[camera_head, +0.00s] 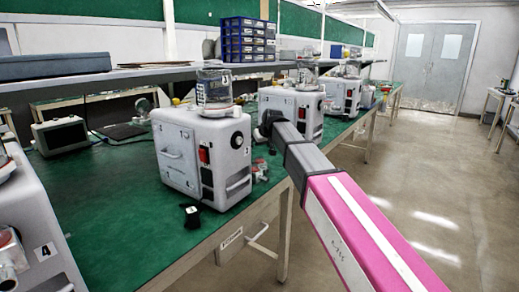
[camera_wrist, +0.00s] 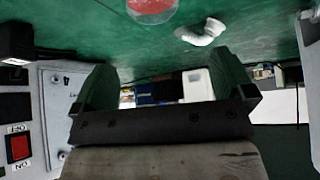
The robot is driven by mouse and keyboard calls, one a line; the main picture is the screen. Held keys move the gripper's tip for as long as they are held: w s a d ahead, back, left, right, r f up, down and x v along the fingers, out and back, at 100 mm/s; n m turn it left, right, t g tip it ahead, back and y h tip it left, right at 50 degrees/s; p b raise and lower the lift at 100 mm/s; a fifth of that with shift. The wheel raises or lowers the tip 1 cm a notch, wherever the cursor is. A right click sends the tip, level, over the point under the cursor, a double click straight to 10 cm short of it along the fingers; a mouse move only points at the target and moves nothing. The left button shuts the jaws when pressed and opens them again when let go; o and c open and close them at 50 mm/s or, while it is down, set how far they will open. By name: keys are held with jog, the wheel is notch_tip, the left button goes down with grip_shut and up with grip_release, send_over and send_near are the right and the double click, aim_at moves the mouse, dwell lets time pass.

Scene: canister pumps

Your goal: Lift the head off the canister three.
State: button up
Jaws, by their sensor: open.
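The pump marked 3 (camera_head: 200,160) is a light grey box with a red switch, standing upright on the green bench. Its clear canister (camera_head: 213,92) sits on top, with a pale ring at its base; the head cannot be clearly told apart from the jar at this size. My gripper (camera_head: 268,120) is open and empty, right of this pump and apart from the canister. It overlaps the pump behind (camera_head: 300,108) in the picture. In the wrist view my gripper (camera_wrist: 166,85) shows both fingers apart with nothing between them. The canister is not identifiable there.
Another pump, marked 4 (camera_head: 35,235), stands at the near left. A small black block (camera_head: 192,215) lies on the bench in front. A shelf (camera_head: 130,75) with blue drawers (camera_head: 249,40) runs behind. A grey pump face with a red switch (camera_wrist: 18,147) is close at the wrist view's left.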

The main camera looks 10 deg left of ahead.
jog(key=shift+r, duration=1.05)
jog(key=shift+s, duration=0.1)
